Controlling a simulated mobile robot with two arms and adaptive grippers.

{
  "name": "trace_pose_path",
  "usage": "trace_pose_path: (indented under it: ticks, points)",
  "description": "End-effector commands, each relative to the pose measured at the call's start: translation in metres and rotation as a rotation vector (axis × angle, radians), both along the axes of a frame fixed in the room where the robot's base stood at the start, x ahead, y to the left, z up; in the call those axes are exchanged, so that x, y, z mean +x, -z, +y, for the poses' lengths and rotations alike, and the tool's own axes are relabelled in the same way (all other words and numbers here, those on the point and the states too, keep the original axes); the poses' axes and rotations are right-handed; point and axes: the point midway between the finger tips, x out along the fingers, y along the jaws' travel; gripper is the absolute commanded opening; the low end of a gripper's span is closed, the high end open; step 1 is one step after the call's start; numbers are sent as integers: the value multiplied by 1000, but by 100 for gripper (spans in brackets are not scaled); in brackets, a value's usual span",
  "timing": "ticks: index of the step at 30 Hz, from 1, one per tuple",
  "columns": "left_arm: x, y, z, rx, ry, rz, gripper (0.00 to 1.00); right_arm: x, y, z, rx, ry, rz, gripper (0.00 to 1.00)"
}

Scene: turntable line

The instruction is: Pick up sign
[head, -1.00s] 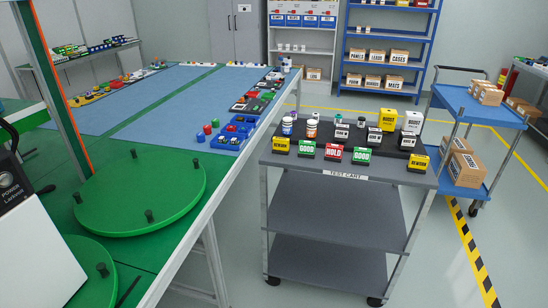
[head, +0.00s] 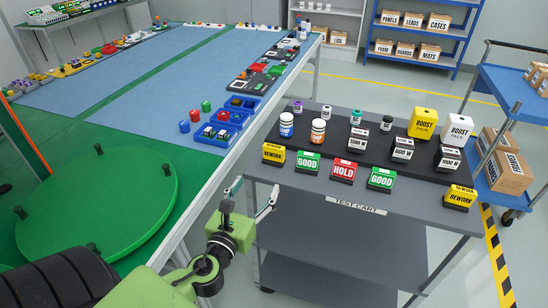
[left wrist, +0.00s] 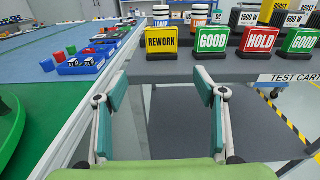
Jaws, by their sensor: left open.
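Several small signs stand along the near edge of the grey test cart (head: 330,192). They are a yellow REWORK sign (head: 273,154), a green GOOD sign (head: 308,162), a red HOLD sign (head: 344,170), a second green GOOD sign (head: 381,179) and another yellow REWORK sign (head: 460,197) at the right corner. My left gripper (head: 252,190) is open and empty at the cart's near left corner, short of the left REWORK sign. In the left wrist view, that REWORK sign (left wrist: 162,42) stands beyond the open fingers (left wrist: 161,88). My right gripper is not in view.
Bottles, weights and yellow and white BOOST packs (head: 423,123) stand behind the signs. The green turntable (head: 100,205) and the long table are left of a narrow gap. A blue bin (head: 217,134) sits near the table edge. A blue trolley (head: 505,92) stands right.

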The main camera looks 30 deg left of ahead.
Motion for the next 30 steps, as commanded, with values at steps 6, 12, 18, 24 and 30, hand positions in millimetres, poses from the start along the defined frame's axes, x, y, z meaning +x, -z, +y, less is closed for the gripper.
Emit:
trace_pose_path:
  ticks: [6,12,18,24,30]
  points:
    - [17,-22,0,58,9,-31,64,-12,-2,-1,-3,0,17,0]
    - [51,-21,9,55,8,-30,64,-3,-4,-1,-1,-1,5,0]
    - [77,-20,15,53,9,-27,64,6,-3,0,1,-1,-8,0]
    - [87,-21,17,53,9,-26,64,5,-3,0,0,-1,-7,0]
    - [112,-29,24,53,7,-29,64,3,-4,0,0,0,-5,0]
